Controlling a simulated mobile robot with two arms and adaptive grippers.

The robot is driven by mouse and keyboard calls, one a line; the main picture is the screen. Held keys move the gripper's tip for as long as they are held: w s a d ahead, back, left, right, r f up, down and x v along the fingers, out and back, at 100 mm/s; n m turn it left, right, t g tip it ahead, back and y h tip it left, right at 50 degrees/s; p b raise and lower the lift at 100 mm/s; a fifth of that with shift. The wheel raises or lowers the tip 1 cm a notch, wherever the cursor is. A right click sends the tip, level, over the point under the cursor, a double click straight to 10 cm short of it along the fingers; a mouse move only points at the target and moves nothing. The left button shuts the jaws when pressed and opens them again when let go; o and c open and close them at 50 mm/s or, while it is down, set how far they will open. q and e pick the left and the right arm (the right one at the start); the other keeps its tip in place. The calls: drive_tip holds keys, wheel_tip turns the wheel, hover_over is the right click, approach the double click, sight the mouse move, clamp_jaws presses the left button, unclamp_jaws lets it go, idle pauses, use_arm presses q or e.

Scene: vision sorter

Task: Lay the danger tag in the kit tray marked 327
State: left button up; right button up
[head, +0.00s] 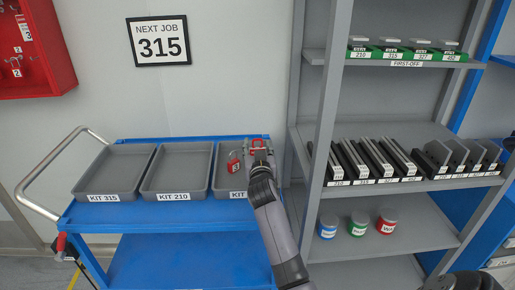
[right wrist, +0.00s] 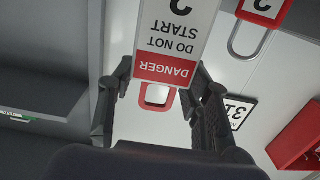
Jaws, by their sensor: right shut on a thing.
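My right gripper (head: 260,150) is over the third tray (head: 222,180) on the cart, shut on the danger tag (right wrist: 168,50). In the right wrist view the tag is white with a red DANGER band, reading DO NOT START and part of a 2, with a red loop between my fingers. In the head view only a bit of it shows. The third tray's label (head: 238,195) reads KIT; my arm hides its number. A red padlock (head: 236,162) shows at this tray, left of my gripper, and also in the right wrist view (right wrist: 262,10). My left gripper is not in view.
Trays KIT 315 (head: 115,172) and KIT 210 (head: 176,172) stand empty to the left on the blue cart (head: 165,218). A grey shelf rack (head: 312,150) with parts and several jars rises close on the right. A NEXT JOB 315 sign (head: 160,41) hangs on the wall.

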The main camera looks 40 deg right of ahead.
drive_tip(key=shift+f+b, duration=0.55)
drive_tip(key=shift+f, duration=0.1)
drive_tip(key=o, duration=0.9)
drive_tip(key=shift+o, duration=0.2)
drive_tip(key=shift+r, duration=0.1)
drive_tip(key=shift+r, duration=0.2)
drive_tip(key=v, duration=1.2)
drive_tip(key=shift+r, duration=0.35)
